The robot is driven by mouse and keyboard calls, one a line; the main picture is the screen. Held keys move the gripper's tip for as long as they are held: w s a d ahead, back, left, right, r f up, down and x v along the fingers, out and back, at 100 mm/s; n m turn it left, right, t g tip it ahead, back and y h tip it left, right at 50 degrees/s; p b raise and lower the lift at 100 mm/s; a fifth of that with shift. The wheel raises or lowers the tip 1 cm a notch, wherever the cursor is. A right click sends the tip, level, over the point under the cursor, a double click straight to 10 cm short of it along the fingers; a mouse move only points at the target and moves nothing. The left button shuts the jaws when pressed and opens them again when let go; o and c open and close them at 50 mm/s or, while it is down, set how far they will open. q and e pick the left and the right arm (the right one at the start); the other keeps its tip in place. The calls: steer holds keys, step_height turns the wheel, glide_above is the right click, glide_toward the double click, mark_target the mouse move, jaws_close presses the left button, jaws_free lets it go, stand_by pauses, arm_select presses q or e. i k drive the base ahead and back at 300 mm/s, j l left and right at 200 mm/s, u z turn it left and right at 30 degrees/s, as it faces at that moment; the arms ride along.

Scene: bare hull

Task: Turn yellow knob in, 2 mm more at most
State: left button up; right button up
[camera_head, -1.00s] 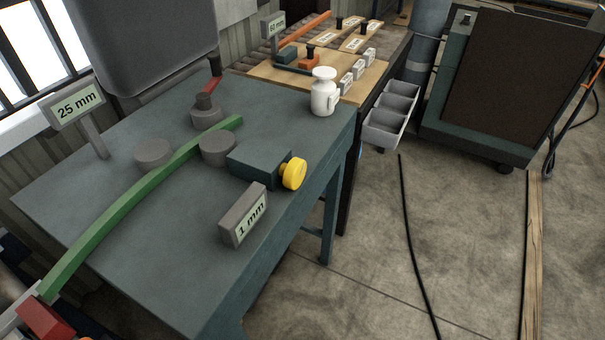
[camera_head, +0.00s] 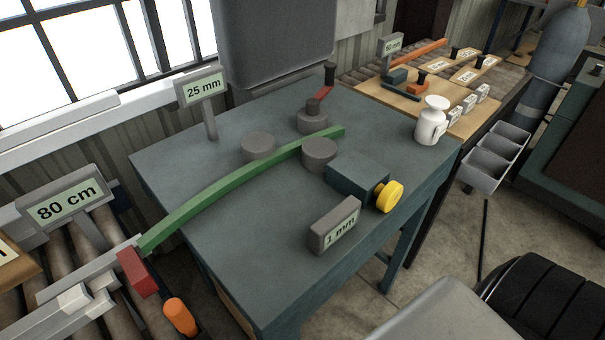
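The yellow knob (camera_head: 389,197) sits on the front right end of a dark teal block (camera_head: 357,178) on the bench top. A small tilted display beside it (camera_head: 335,226) reads "1 mm". A long, slightly curved green strip (camera_head: 230,182) runs between grey rollers; one roller (camera_head: 319,154) is next to the teal block and another (camera_head: 257,147) is behind the strip. A third roller (camera_head: 312,120) stands farther back with a red-armed crank (camera_head: 325,88). A display on a post (camera_head: 201,88) reads "25 mm". Neither gripper is in view, and nothing visible touches the knob.
The teal bench (camera_head: 240,235) has free room in front of the strip. A white jar (camera_head: 431,122) stands at its right end, near a grey bin (camera_head: 494,158).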

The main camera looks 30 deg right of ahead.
mark_target(388, 195)
steer(key=l+u, duration=0.45)
steer(key=k+l+u, duration=0.1)
steer(key=l+u, duration=0.15)
steer(key=u, duration=0.2)
steer(key=k+l+u, duration=0.1)
steer(key=l+u, duration=0.2)
steer(key=u, duration=0.15)
steer(key=k+l+u, duration=0.15)
steer(key=u, duration=0.3)
steer(key=k+l+u, duration=0.25)
steer(key=u, duration=0.2)
